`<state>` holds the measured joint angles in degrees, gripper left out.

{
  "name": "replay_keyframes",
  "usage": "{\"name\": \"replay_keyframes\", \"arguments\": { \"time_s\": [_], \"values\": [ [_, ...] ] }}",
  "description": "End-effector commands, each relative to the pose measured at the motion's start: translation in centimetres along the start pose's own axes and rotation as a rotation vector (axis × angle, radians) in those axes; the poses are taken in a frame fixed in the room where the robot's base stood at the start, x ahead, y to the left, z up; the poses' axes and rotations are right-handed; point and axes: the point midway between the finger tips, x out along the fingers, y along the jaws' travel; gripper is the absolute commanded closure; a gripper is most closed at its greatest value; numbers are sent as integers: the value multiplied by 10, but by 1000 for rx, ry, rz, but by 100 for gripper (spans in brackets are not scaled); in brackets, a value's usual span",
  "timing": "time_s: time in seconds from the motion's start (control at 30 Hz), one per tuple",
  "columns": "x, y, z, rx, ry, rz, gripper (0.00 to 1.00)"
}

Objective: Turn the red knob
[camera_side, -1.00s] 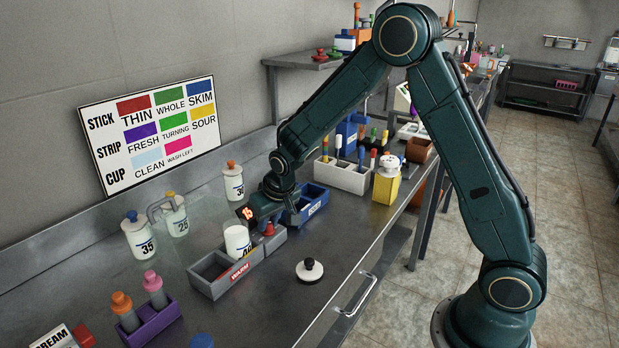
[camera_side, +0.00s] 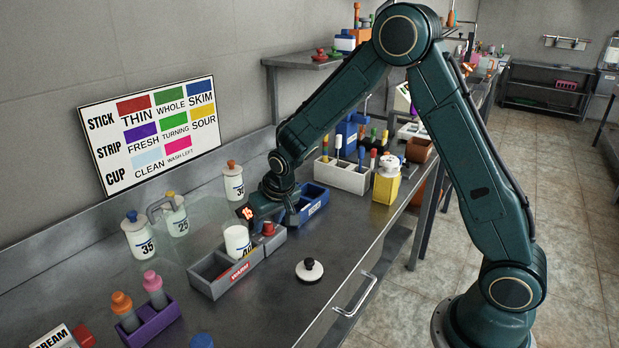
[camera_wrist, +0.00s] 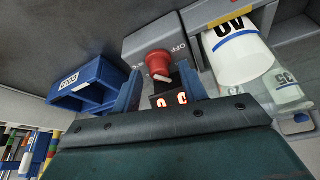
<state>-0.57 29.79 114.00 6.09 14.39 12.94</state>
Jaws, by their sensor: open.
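The red knob (camera_wrist: 159,64) sits on a grey box (camera_wrist: 138,42) with "OFF" lettering beside it in the wrist view. In the side view the knob (camera_side: 268,229) shows just below my gripper, partly hidden. My gripper (camera_wrist: 160,82) is open, with one blue finger on each side of the knob's near end. I cannot tell whether the fingers touch it. A small display with glowing red digits (camera_wrist: 171,100) lies between the fingers, near the palm. In the side view my gripper (camera_side: 262,215) hangs low over the grey box.
A blue bin (camera_side: 312,207) is just behind my gripper. Several labelled jars (camera_side: 139,240) stand to the left. A white disc with a black knob (camera_side: 309,270) lies in front.

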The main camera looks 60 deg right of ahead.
Motion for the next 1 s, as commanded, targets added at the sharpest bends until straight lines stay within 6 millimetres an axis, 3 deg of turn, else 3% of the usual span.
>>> {"name": "replay_keyframes", "arguments": {
  "time_s": [0.37,1.0],
  "values": [
    [-26,0,0,0,2,-1,58],
    [-112,0,0,-1,3,-1,58]
  ]
}}
